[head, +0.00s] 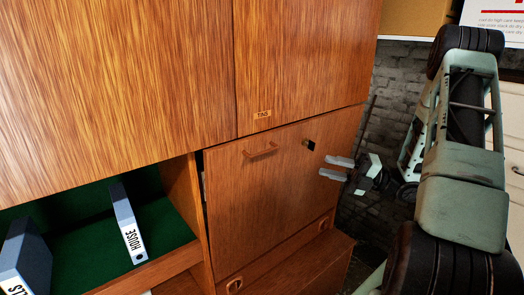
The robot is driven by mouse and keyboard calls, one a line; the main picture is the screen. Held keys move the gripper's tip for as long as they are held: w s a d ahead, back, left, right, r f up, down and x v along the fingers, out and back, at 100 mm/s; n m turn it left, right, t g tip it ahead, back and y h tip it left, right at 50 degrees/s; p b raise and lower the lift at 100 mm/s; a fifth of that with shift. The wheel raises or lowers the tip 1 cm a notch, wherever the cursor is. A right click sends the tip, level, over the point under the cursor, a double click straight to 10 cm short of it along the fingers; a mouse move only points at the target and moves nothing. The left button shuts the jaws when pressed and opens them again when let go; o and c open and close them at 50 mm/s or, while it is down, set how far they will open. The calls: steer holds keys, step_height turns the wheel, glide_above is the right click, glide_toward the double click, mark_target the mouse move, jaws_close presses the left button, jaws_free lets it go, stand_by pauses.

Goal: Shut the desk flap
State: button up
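The desk flap (260,200) is a brown wood-grain panel in the middle of the head view, below the upper cupboard doors. It stands near upright, with a bar handle (262,150) near its top edge and a dark lock fitting (309,144) near its top right. A dark gap shows along its left edge, with something pale inside, so it looks slightly ajar. My gripper (325,165) is at the flap's right edge, pointing left, its two pale fingers apart with nothing between them. I cannot tell whether the fingers touch the flap.
An open compartment with a green floor (165,228) at left holds binders, one labelled HOUSE (128,225). Upper doors (300,60) stand above the flap, one labelled TINS. A lower wooden section (300,262) lies below. A brick wall (398,75) and white drawers (514,180) are at right.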

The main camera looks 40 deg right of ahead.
mark_target(269, 151)
steer(key=p+x, duration=0.6)
steer(key=x, duration=0.8)
steer(key=shift+w+a+r, duration=0.2)
steer(key=shift+a+r, duration=0.05)
steer(key=shift+a, duration=0.05)
steer(key=shift+w+a, duration=0.5)
steer(key=shift+a, duration=0.05)
jaws_close()
steer(key=w, duration=0.2)
steer(key=w+b, duration=0.1)
steer(key=w, duration=0.3)
steer(key=shift+a+r+b, duration=0.1)
steer(key=shift+r+b, duration=0.2)
steer(key=shift+b, duration=0.1)
steer(key=shift+w+r, duration=0.25)
steer(key=shift+r, duration=0.05)
